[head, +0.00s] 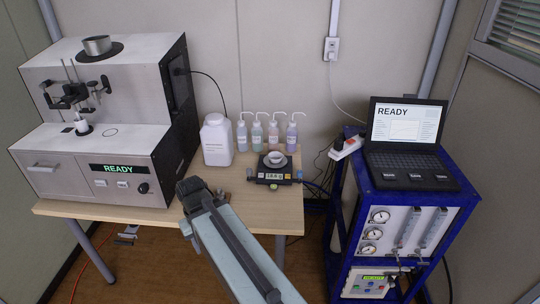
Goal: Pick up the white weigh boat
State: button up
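A small round white dish, which looks like the weigh boat (275,158), rests on top of a dark balance (273,176) with a lit readout, at the right part of the wooden table (225,213). My arm reaches up from the bottom of the picture, and its dark far end (194,189) is at the front of the table, left of and nearer than the balance. I cannot make out fingertips there, nor whether anything is held. The dish is clear of my arm.
A white jug (217,141) and several wash bottles (274,136) stand behind the balance. A large analyser (105,117) fills the table's left. A blue-framed cart (400,225) with a laptop (405,145) stands to the right. The table's front right is bare.

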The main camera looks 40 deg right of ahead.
aim_at(274, 157)
jog(key=u, duration=0.05)
jog(key=i, duration=1.8)
jog(key=z, duration=0.15)
